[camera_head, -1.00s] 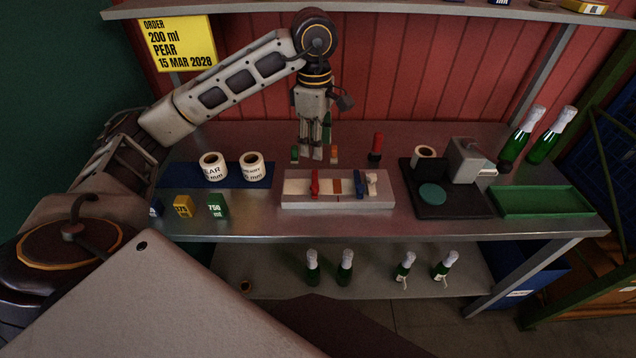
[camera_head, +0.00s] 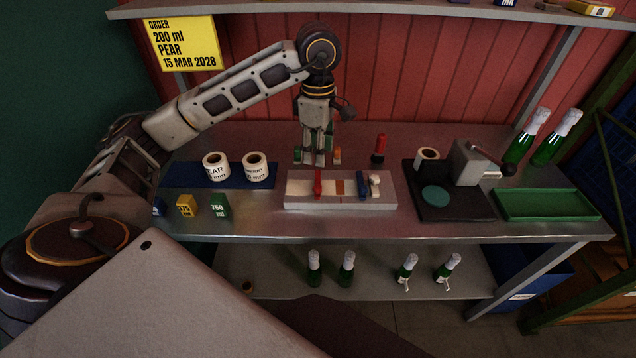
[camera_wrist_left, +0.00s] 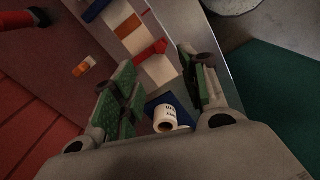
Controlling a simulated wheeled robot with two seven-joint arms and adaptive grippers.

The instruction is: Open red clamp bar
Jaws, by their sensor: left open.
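The red clamp bar (camera_head: 317,184) stands across the left part of a pale fixture block (camera_head: 300,204) on the metal bench. A blue clamp bar (camera_head: 362,186) is on the right part of the same block. My left gripper (camera_head: 314,161) points down behind the block, apart from it, with its fingers apart and nothing between them. In the left wrist view the red clamp bar (camera_wrist_left: 151,50) lies beyond the open fingers of my left gripper (camera_wrist_left: 158,85), and I see no contact. My right gripper is not in view.
Two label rolls (camera_head: 216,166) stand on a blue mat (camera_head: 240,183) at left. A black-based device (camera_head: 455,205) and a green tray (camera_head: 548,204) are at right. A red-topped piece (camera_head: 379,147) stands behind the block.

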